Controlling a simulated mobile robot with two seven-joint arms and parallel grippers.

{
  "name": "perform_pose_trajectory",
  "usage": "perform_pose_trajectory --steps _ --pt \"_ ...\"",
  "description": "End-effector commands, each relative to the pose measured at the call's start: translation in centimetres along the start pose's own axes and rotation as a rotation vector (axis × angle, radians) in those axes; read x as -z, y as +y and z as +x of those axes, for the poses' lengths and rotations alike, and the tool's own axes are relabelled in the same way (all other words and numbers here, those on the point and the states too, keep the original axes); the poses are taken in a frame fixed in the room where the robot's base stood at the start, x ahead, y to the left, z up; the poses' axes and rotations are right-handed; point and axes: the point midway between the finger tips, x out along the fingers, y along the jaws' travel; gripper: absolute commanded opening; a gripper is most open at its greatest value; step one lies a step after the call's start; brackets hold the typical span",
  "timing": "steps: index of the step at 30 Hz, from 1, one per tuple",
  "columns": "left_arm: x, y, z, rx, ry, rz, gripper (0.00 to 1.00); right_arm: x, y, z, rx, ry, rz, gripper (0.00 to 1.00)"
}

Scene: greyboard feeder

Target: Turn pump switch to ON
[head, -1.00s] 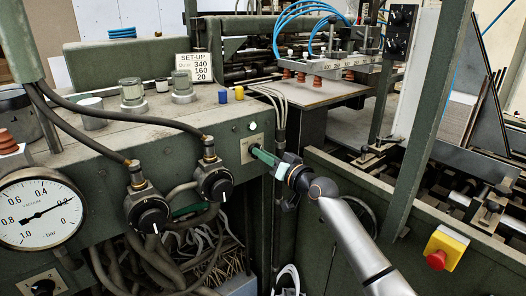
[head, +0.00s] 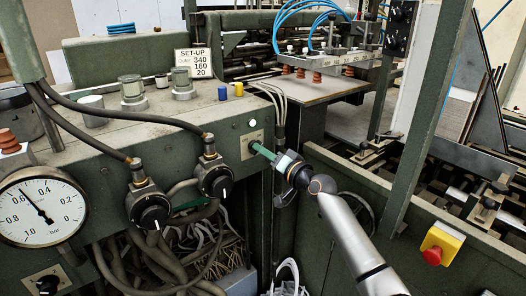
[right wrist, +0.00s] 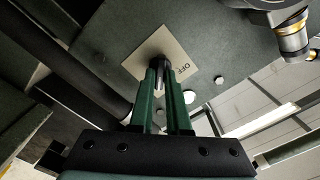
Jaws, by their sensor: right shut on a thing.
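The pump switch (right wrist: 163,75) is a small dark knob on a pale square plate (right wrist: 160,60) on the green machine's front panel. The plate also shows in the head view (head: 251,145), partly behind my gripper. The word OFF is readable on the plate in the right wrist view; an ON mark is not visible. My right gripper (head: 258,150) has its green fingers shut on the switch knob, and they show from behind in the right wrist view (right wrist: 162,82). The fingers hide part of the knob, so its exact setting is unclear. My left gripper is not in view.
A vacuum gauge (head: 62,215) at the left has its needle toward the upper left. Two black knobs (head: 216,182) with hoses sit left of the switch. A red stop button on a yellow box (head: 443,246) is at the right. A green post (head: 425,120) stands right of my arm.

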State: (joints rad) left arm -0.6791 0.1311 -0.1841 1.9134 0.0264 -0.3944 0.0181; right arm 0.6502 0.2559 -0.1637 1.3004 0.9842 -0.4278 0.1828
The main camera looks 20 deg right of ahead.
Motion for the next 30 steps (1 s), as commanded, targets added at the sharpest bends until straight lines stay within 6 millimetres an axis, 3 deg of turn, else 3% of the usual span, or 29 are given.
perform_pose_trajectory --steps 4,5,13,23,30 --pt "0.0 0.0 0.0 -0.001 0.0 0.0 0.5 -0.1 0.0 0.0 0.0 -0.001 0.005 0.0" --pt "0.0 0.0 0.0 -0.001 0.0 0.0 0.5 -0.1 0.0 0.0 0.0 -0.001 0.005 0.16" --pt "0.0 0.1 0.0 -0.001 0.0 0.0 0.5 -0.1 0.0 0.0 0.0 -0.001 0.002 0.45" --pt "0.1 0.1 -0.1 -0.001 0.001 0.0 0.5 0.0 0.0 -0.3 0.0 0.0 0.0 0.45" --pt "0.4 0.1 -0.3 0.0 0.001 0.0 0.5 0.0 0.1 -3.2 -0.001 0.0 -0.002 0.45"
